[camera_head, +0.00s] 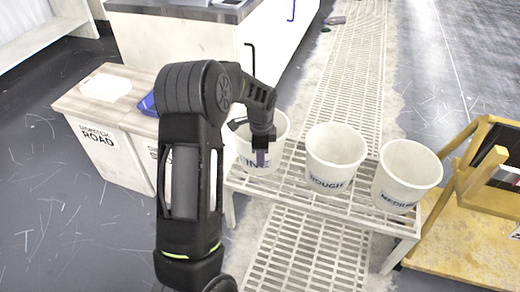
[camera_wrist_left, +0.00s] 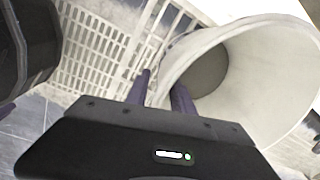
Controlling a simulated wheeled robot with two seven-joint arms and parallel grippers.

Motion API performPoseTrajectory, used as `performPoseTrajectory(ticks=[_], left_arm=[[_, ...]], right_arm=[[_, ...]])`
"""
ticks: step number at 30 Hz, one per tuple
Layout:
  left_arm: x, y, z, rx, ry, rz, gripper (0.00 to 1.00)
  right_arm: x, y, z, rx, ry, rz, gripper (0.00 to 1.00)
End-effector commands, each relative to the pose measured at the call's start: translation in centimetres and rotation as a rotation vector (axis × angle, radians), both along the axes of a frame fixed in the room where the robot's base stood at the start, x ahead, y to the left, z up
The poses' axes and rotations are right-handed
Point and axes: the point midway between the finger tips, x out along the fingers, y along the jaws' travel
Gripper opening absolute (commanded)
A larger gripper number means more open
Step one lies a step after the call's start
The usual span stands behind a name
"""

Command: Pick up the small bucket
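Three white buckets stand in a row on a slatted white rack. The left one, marked FINE (camera_head: 277,128), is partly hidden behind my left gripper (camera_head: 262,157). The middle one, marked ROUGH (camera_head: 335,160), and the right one, marked MEDIUM (camera_head: 406,175), stand clear of it. In the left wrist view the FINE bucket (camera_wrist_left: 270,75) shows its open mouth, tilted in the picture. My left gripper (camera_wrist_left: 162,95) has its two fingers apart, with the near rim between them, one finger outside and one inside. Contact with the wall is unclear. My right gripper is out of view.
The slatted rack (camera_head: 375,220) supports the buckets. A wood-topped cabinet (camera_head: 110,120) with a blue item (camera_head: 147,104) stands at left. A yellow wooden frame (camera_head: 455,240) stands close by at right. A white counter (camera_head: 190,40) is behind.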

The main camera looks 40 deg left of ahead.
Motion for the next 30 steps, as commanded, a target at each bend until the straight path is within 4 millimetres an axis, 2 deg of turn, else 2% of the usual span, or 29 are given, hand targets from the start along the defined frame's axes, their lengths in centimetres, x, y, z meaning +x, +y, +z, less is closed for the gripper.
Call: performPoseTrajectory(ticks=[18, 28, 30], left_arm=[[0.04, 0.03, -0.07, 0.000, -0.001, 0.001, 0.29], [0.04, 0.04, -0.07, 0.000, -0.001, 0.001, 0.02], [0.04, 0.03, -0.07, 0.000, -0.001, 0.001, 0.00]], right_arm=[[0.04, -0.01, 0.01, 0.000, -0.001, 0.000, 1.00], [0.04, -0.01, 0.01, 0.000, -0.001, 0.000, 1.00], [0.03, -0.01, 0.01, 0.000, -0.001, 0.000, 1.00]])
